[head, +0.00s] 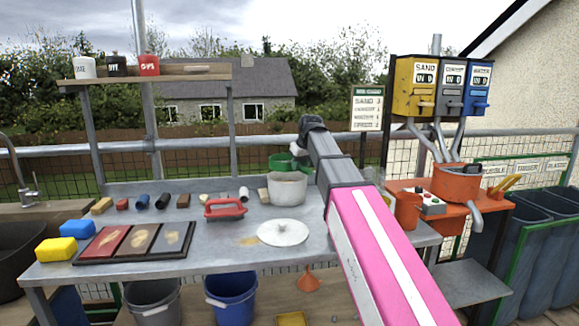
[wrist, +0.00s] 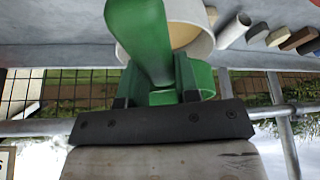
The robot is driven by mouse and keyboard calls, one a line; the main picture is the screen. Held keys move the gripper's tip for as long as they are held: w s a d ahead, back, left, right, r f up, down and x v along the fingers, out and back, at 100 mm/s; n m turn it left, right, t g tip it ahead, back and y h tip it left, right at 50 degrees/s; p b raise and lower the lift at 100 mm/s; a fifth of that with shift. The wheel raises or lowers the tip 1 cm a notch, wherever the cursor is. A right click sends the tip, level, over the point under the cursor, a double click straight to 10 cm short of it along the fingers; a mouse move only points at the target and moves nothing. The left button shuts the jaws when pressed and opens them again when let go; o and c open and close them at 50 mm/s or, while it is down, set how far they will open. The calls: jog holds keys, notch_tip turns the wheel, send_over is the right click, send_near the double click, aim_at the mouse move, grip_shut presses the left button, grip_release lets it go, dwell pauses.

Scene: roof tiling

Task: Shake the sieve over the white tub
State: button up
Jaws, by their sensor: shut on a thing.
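My gripper (head: 299,150) is shut on the green sieve (wrist: 146,42), which shows large and close in the wrist view between the two dark fingers (wrist: 155,98). In the head view the green sieve (head: 278,162) shows just behind and above the white tub (head: 287,190), partly hidden by its rim. The tub stands on the grey bench, left of my arm. In the wrist view the tub (wrist: 206,32) is beyond the sieve and tan material shows inside it. Whether the sieve lies squarely over the tub, and what it holds, I cannot tell.
A round white lid (head: 283,233) and a red float (head: 225,208) lie in front of the tub. Several small coloured pieces line the bench's back. A tray of three coloured panels (head: 135,240) is at left. An orange machine (head: 456,184) stands right of my arm.

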jog(key=shift+w+a, duration=0.25)
jog(key=shift+w, duration=0.35)
jog(key=shift+r, duration=0.2)
jog(key=shift+r, duration=1.9)
